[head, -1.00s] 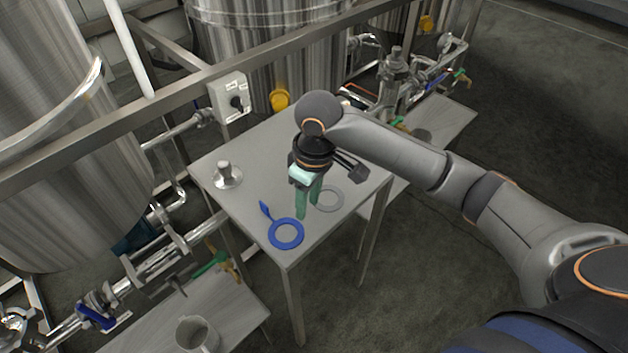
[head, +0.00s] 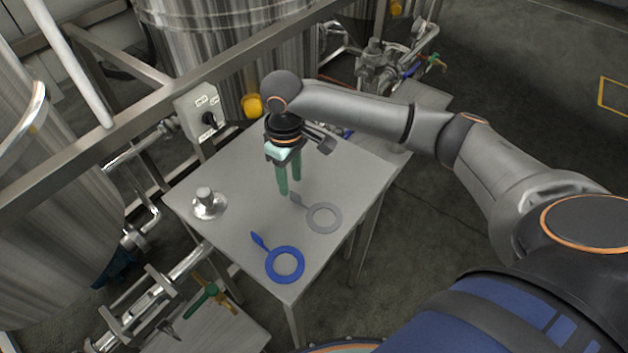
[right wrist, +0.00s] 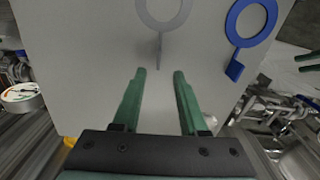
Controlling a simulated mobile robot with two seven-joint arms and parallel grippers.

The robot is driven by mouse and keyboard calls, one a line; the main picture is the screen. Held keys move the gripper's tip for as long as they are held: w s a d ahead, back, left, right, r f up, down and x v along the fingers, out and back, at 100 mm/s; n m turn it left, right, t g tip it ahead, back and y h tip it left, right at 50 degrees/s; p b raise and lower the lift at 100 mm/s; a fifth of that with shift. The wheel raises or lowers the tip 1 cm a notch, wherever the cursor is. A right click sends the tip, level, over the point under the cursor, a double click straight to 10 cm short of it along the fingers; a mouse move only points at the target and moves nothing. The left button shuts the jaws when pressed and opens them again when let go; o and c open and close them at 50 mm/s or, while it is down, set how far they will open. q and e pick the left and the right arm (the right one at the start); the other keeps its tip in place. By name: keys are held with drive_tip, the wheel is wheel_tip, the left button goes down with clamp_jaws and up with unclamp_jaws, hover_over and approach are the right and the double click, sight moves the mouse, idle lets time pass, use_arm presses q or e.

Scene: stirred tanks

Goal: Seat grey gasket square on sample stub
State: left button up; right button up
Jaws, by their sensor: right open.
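The grey gasket (head: 323,218), a flat ring with a tab (head: 297,199), lies on the steel table. It also shows at the top of the right wrist view (right wrist: 163,14), with its tab pointing toward my fingers. The sample stub (head: 206,200), a short metal post on a round flange, stands at the table's left side with nothing on it. My right gripper (head: 289,192) is open and empty, its green fingers pointing down just behind the gasket's tab. In the right wrist view, the open fingers (right wrist: 160,72) straddle the tab's line, short of it.
A blue gasket (head: 285,264) with a tab lies at the table's near corner, close to the grey one. The steel table (head: 240,235) is otherwise clear between stub and gaskets. A switch box (head: 202,110), rail and tanks stand behind it.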

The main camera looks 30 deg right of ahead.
sight(292, 192)
wheel_tip(292, 192, down, 5)
drive_tip(key=shift+w+d+f, duration=0.1)
idle(0.3)
clamp_jaws()
idle(0.5)
